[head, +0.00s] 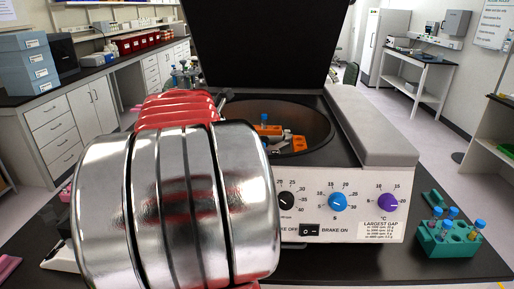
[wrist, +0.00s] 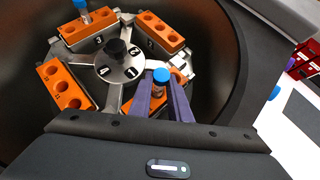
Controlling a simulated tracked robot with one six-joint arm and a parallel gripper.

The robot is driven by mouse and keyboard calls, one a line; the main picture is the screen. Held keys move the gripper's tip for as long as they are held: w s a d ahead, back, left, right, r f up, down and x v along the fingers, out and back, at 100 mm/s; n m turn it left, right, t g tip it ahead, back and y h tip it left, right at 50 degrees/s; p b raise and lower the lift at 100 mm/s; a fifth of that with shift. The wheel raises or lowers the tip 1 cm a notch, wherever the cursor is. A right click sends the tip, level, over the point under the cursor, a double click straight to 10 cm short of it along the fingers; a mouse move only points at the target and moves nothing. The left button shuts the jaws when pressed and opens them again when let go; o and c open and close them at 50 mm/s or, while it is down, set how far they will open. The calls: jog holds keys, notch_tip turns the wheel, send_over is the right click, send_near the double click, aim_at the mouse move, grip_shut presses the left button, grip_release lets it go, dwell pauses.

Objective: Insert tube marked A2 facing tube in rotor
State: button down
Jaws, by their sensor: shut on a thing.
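In the wrist view my gripper (wrist: 164,98) has its two purple fingers shut on a blue-capped tube (wrist: 161,80). The tube is upright at the near orange bucket (wrist: 179,75) of the rotor; I cannot tell how deep it sits. No A2 mark is readable. Another blue-capped tube (wrist: 81,8) stands in the far-left orange bucket (wrist: 75,34), across the numbered hub (wrist: 120,62) from the held one. In the head view the rotor is mostly hidden behind my arm and the bowl rim; a blue-capped tube (head: 264,117) shows there.
The centrifuge (head: 345,185) has its black lid (head: 262,45) raised. Its bowl wall surrounds the rotor closely. Other orange buckets (wrist: 62,86) show empty holes. A teal rack (head: 447,240) with several blue-capped tubes stands on the bench at right.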

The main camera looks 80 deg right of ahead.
jog(key=shift+f, duration=0.3)
dwell(0.4)
jog(key=c, duration=1.6)
grip_release()
jog(key=shift+o, duration=0.2)
jog(key=v, duration=1.3)
jog(key=shift+w+a+r, duration=0.1)
jog(key=shift+a+r, duration=0.15)
jog(key=shift+r, duration=0.05)
